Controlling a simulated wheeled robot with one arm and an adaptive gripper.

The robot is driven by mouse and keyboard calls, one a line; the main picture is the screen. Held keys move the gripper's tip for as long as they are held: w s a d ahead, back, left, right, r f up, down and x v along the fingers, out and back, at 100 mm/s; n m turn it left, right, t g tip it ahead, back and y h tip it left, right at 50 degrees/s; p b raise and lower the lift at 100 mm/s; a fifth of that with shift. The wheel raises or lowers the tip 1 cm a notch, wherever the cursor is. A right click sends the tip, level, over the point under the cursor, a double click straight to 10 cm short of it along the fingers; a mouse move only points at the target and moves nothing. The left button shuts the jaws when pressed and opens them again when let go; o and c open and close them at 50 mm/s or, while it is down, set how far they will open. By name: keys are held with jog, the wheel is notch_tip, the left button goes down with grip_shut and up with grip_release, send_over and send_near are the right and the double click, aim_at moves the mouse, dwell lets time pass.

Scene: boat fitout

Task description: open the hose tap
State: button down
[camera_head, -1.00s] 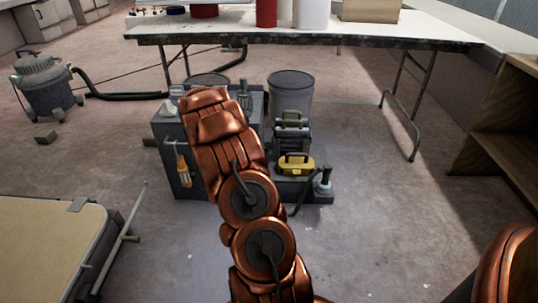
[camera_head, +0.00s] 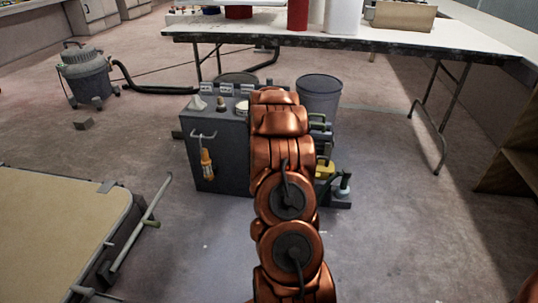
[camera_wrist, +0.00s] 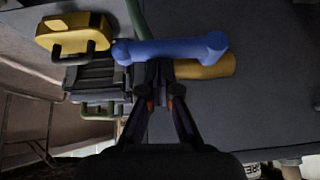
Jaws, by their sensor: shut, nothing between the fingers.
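In the wrist view the tap's blue bar-shaped handle (camera_wrist: 185,48) lies crosswise just beyond my fingertips. A yellow-brown tap body (camera_wrist: 208,67) shows partly behind it, against a grey panel. My gripper (camera_wrist: 166,80) is shut and empty, with its tips close to the middle of the handle. I cannot tell whether they touch it. A green hose (camera_wrist: 137,18) runs up past the handle's left end. In the head view my arm hides the tap and the gripper.
The grey cabinet (camera_head: 217,150) carries an orange-handled tool (camera_head: 207,165) on its front. Beside it are a yellow case (camera_head: 325,169) and a grey bin (camera_head: 320,95). A white table (camera_head: 400,37) stands behind. A beige panel (camera_head: 60,235) is at left.

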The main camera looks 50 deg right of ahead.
dwell(0.3)
jog(key=r+p, duration=0.2)
jog(key=r, duration=0.1)
jog(key=r+p, duration=0.1)
jog(key=shift+w+d+r, duration=0.25)
jog(key=shift+d+r, duration=0.05)
jog(key=shift+d, duration=0.05)
jog(key=shift+s+a+r, duration=0.2)
jog(key=shift+r, duration=0.05)
jog(key=p+v, duration=0.2)
jog(key=v, duration=0.6)
jog(key=shift+a+r, duration=0.25)
jog(key=shift+a, duration=0.05)
